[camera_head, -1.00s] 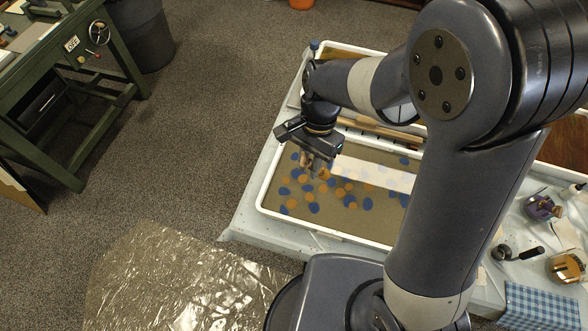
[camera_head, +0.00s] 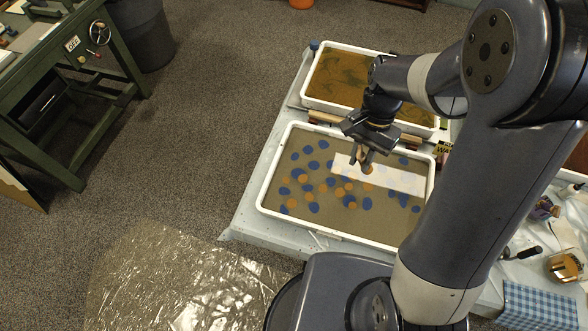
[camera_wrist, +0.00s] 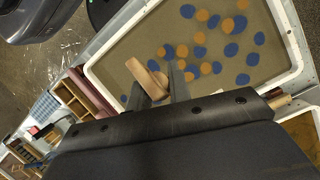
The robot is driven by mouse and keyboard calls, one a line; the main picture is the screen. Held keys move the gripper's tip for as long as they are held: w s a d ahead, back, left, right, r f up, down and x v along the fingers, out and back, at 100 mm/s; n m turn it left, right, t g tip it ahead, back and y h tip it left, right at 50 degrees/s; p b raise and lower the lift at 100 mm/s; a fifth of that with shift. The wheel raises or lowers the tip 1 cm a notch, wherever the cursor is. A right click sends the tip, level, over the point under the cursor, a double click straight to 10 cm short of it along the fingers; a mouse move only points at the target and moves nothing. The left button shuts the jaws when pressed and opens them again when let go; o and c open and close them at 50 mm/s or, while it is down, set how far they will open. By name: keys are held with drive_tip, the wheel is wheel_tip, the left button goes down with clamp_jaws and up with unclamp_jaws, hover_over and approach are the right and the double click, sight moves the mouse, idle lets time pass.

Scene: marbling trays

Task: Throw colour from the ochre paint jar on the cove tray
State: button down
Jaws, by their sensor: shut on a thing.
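The near white-rimmed tray (camera_head: 262,195) holds grey-brown liquid with blue and ochre spots, thickest at its left and middle. It fills much of the wrist view (camera_wrist: 120,45). No label shows which tray is the cove one. My gripper (camera_head: 364,158) is above this tray, right of its middle. In the wrist view my gripper (camera_wrist: 160,92) is shut on a pale wooden tool (camera_wrist: 146,78); its lower end is hard to make out. A jar with ochre-brown colour (camera_head: 563,267), seemingly the ochre paint jar, stands at the table's right, well away from my gripper.
A second white tray (camera_head: 305,97) with amber-brown liquid lies behind, with wooden bars between. A purple-stained jar (camera_head: 543,207) and a dark-handled tool (camera_head: 525,253) are at the right. A blue checked cloth (camera_head: 540,305) lies in front.

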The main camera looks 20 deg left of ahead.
drive_tip(key=w+d, duration=0.4)
drive_tip(key=d, duration=0.5)
drive_tip(key=shift+w+d+p, duration=0.15)
drive_tip(key=shift+d+p, duration=0.15)
drive_tip(key=shift+p, duration=0.05)
drive_tip(key=shift+f, duration=0.1)
wheel_tip(320, 180, down, 4)
drive_tip(key=f+b, duration=0.1)
drive_tip(key=b, duration=0.3)
wheel_tip(320, 180, up, 5)
drive_tip(key=p, duration=0.4)
drive_tip(key=shift+r, duration=0.15)
idle(1.0)
